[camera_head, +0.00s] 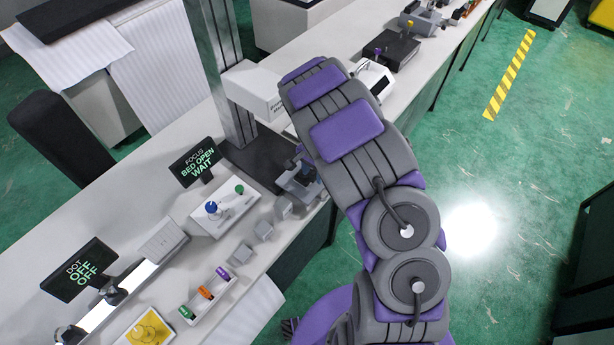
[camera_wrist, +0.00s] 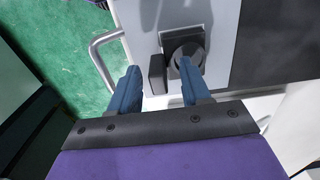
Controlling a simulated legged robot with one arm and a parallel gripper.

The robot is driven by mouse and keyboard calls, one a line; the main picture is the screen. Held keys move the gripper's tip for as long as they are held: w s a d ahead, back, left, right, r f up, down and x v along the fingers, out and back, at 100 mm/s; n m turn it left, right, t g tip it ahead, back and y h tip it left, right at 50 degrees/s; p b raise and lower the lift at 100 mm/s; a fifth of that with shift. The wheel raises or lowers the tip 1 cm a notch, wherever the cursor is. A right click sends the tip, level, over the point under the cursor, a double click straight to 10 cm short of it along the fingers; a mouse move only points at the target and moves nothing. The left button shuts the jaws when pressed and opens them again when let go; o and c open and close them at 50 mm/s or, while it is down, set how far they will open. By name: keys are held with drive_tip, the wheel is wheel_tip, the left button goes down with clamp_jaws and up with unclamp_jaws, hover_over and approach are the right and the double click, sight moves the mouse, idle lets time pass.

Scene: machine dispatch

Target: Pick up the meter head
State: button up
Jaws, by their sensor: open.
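In the wrist view my gripper (camera_wrist: 159,68) is open, its two blue fingers spread and pointing at a grey panel. A small dark block (camera_wrist: 157,76), which looks like the meter head, shows in the gap between the fingertips. I cannot tell whether either finger touches it. A round dark part (camera_wrist: 184,50) on a dark square base sits just right of it, partly covered by the right finger. In the head view my arm reaches over the bench and hides my gripper and the dark block.
A metal handle (camera_wrist: 98,62) curves along the panel's left side. A white device (camera_head: 372,78) stands by my arm on the bench. Screens (camera_head: 195,163), a white tray (camera_head: 224,208) and a bin of coloured pieces (camera_head: 207,294) occupy the near bench. The green floor (camera_head: 480,165) at right is open.

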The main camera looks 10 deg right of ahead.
drive_tip(key=shift+f, duration=0.25)
clamp_jaws()
drive_tip(key=shift+r, duration=0.1)
idle(0.4)
